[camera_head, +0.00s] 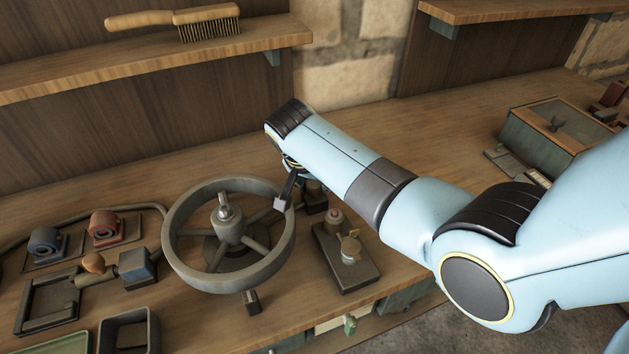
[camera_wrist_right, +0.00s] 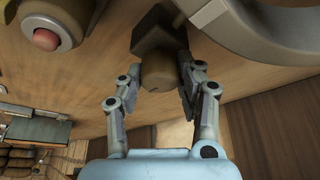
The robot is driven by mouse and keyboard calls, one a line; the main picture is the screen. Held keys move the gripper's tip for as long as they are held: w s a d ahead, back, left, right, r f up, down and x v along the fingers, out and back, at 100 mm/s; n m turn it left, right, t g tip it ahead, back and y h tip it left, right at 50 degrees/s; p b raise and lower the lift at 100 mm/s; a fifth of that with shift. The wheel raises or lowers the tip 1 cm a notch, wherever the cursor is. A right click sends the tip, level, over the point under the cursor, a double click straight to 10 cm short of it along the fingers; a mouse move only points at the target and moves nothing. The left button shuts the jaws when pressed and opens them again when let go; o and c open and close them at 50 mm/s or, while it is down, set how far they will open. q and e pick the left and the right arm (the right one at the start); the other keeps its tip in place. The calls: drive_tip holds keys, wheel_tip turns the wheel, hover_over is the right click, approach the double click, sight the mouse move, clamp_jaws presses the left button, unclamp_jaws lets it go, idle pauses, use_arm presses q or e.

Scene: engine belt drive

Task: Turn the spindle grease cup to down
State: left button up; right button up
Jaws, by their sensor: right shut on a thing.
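My right gripper (camera_head: 291,188) reaches down beside the right rim of the large grey flywheel (camera_head: 174,237). In the right wrist view its fingers (camera_wrist_right: 158,80) are closed around a brownish round cup, which appears to be the spindle grease cup (camera_wrist_right: 158,74). The cup projects from a dark block (camera_wrist_right: 156,38). In the head view this block (camera_head: 314,198) is partly hidden behind my gripper, and the cup cannot be made out there. Which way the cup is set cannot be told. My left gripper is not in view.
A plate with a red-topped button (camera_head: 333,215) and a brass valve (camera_head: 350,246) stands right of the flywheel; the button also shows in the wrist view (camera_wrist_right: 46,40). Trays and small parts lie left. A brush (camera_head: 190,20) lies on the shelf. Open bench lies behind the flywheel.

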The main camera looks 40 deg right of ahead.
idle(0.3)
drive_tip(key=o, duration=1.1)
drive_tip(key=shift+o, duration=0.2)
drive_tip(key=v, duration=1.2)
drive_tip(key=shift+d, duration=0.1)
